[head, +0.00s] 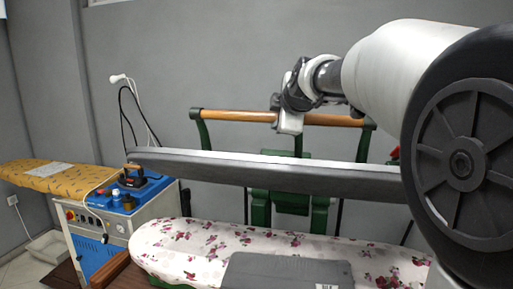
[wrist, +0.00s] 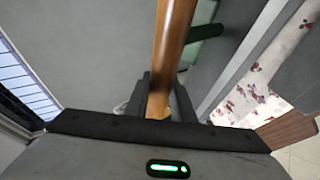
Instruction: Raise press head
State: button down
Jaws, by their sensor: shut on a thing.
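The press head (head: 270,174) is a long, dark, flat bar with a pale top edge. It hangs clear above the floral padded press bed (head: 195,245), with a visible gap between them. Its wooden handle bar (head: 235,116) runs across behind and above it on green arms. My gripper (head: 290,122) is at the middle of this handle. In the wrist view the handle (wrist: 172,50) passes between the two fingers of my gripper (wrist: 160,105), which are shut on it. The fingertips are partly hidden by the handle in the head view.
A grey box-like object (head: 285,270) is at the front of the press bed. A blue and white steam unit with an iron (head: 140,180) stands at the left. A yellow ironing board (head: 50,176) is farther left. A grey wall is behind.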

jog(key=w+d+r+p, duration=0.2)
jog(key=w+r+p, duration=0.2)
jog(key=w+r, duration=0.2)
jog(key=shift+w+d+r, duration=0.3)
jog(key=shift+w+r, duration=0.1)
jog(key=shift+w, duration=0.4)
jog(key=c, duration=1.8)
grip_release()
jog(key=shift+o, duration=1.4)
jog(key=shift+s, duration=0.1)
jog(key=shift+f, duration=0.1)
